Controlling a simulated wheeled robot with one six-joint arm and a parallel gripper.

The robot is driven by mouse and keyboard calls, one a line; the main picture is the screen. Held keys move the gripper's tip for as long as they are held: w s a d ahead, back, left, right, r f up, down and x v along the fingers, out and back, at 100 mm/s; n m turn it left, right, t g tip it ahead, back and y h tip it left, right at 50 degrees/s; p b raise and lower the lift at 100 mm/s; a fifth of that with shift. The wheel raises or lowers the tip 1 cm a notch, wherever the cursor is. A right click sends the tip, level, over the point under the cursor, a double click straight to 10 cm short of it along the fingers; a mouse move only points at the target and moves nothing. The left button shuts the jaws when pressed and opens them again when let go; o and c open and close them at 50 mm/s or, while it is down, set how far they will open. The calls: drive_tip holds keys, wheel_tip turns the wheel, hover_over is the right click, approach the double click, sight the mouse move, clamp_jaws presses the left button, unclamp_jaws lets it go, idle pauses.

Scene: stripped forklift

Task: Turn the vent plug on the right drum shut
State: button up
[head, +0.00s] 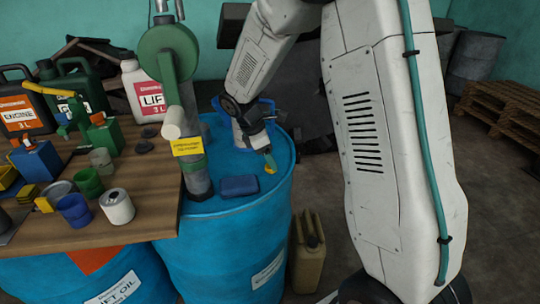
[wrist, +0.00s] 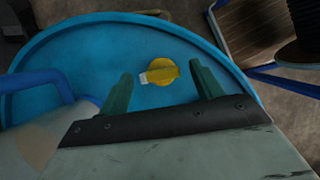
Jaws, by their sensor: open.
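The right drum (head: 225,250) is a blue drum with a flat blue top, which also fills much of the wrist view (wrist: 80,65). The vent plug (wrist: 163,70) is a round yellow cap on the drum top with a pale tab at its left side. In the head view a small yellow spot, likely the plug (head: 270,170), shows just below my gripper (head: 267,154). In the wrist view my gripper (wrist: 160,75) is open, with one green finger on each side of the plug. Whether the fingers touch it, I cannot tell.
A blue folded cloth or pad (head: 239,186) lies on the drum top. A green hand pump (head: 172,65) with a yellow tag (head: 188,145) stands to the left. A wooden bench (head: 140,215) with cans is at left; a jerrycan (head: 308,260) stands on the floor.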

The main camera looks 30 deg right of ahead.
drive_tip(key=shift+f, duration=0.1)
drive_tip(key=c, duration=1)
drive_tip(key=shift+m, duration=0.3)
drive_tip(key=m+g, duration=0.1)
drive_tip(key=m, duration=0.1)
drive_tip(key=m+y, duration=0.1)
drive_tip(key=m, duration=0.1)
drive_tip(key=shift+w+d+g, duration=0.1)
drive_tip(key=shift+d+g, duration=0.05)
drive_tip(key=shift+g, duration=0.25)
drive_tip(key=m, duration=0.2)
drive_tip(key=m+y, duration=0.1)
drive_tip(key=m, duration=0.2)
drive_tip(key=shift+g+y, duration=0.3)
drive_tip(key=shift+g, duration=0.1)
drive_tip(key=m+y, duration=0.1)
drive_tip(key=m, duration=0.3)
drive_tip(key=shift+d+g+y, duration=0.2)
drive_tip(key=shift+g+y, duration=0.1)
drive_tip(key=shift+y, duration=0.1)
drive_tip(key=shift+m+y, duration=0.7)
drive_tip(key=shift+m, duration=1.4)
drive_tip(key=shift+d, duration=0.1)
